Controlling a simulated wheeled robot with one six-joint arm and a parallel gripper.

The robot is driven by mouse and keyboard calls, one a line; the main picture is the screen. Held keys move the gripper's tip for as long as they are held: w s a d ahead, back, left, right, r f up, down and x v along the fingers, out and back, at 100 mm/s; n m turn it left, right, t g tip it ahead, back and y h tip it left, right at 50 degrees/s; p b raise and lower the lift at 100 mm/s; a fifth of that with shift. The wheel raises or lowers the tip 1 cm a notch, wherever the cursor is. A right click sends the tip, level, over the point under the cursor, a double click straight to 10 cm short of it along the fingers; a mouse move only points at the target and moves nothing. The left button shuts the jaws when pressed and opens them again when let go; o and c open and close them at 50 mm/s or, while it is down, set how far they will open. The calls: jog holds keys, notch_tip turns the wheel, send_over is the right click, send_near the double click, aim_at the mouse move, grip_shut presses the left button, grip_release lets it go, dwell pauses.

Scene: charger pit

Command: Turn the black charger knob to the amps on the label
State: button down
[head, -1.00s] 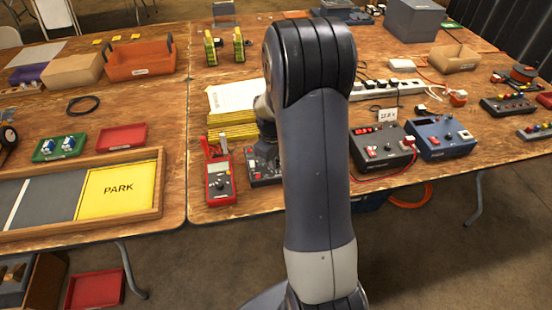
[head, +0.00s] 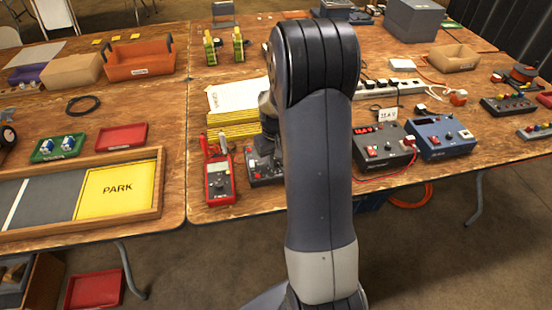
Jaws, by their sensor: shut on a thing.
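The black charger (head: 383,150) stands near the table's front edge, right of my arm. It has a lit red display, a red switch and knobs, too small here to read their setting. A white label (head: 388,115) stands behind it and seems to read about 25 A, though its print is small. My gripper (head: 264,160) shows only in part, left of my arm, low at a dark box (head: 267,179) with small red parts. It is well left of the black charger. Its fingertips, and what they are shut on, are hidden.
A blue charger (head: 440,137) stands right against the black one. A red multimeter (head: 220,182) lies left of my gripper. Yellow-edged papers (head: 232,112) and a white power strip (head: 385,91) lie behind. A red cable runs along the front edge.

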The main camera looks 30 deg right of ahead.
aim_at(276, 164)
jog(key=shift+m, duration=0.7)
jog(key=c, duration=1.3)
grip_release()
jog(key=shift+r, duration=0.1)
notch_tip(276, 164, up, 11)
jog(key=shift+s+a, duration=0.15)
jog(key=shift+f, duration=0.3)
jog(key=f, duration=1)
jog(key=shift+w+f, duration=0.2)
jog(key=shift+f, duration=0.1)
jog(key=shift+r, duration=0.15)
